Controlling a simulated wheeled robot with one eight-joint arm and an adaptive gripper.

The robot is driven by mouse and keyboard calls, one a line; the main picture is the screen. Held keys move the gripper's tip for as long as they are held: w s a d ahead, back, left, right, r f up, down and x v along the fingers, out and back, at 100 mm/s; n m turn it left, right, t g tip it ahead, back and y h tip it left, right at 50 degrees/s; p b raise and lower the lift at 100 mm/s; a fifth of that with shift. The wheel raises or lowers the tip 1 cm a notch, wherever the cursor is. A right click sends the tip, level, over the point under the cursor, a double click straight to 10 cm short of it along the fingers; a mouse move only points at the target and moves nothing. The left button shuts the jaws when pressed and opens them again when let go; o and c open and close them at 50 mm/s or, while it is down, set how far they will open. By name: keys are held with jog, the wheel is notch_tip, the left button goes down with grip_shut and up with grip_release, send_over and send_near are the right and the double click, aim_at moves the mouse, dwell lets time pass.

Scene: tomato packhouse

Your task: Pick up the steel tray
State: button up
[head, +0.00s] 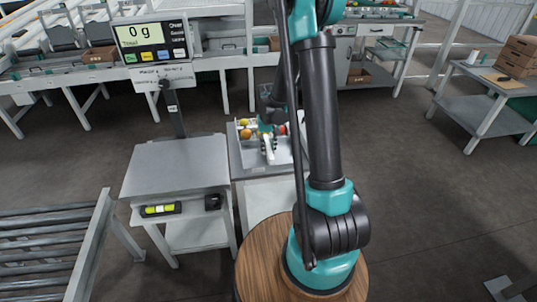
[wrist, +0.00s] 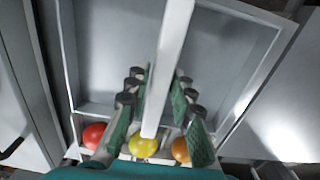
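A grey steel tray (wrist: 72,70) with raised walls fills the middle of the wrist view. A pale bar (wrist: 165,85) runs lengthwise over its middle. A red tomato (wrist: 94,135), a yellow one (wrist: 145,146) and an orange one (wrist: 181,150) sit in a row at the near end. My gripper (wrist: 162,88) is open, with its green padded fingers on either side of the bar and visible gaps beside it. In the head view the tray (head: 240,160) is on a grey stand, with the gripper (head: 267,138) over it, partly hidden by my arm.
A weighing scale stands left of the tray, its display (head: 150,42) reading 0 g and its platform (head: 175,165) empty. A roller conveyor (head: 50,250) is at the lower left. A side table (head: 485,95) with boxes is at the right. Open floor lies between.

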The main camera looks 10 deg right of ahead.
grip_shut()
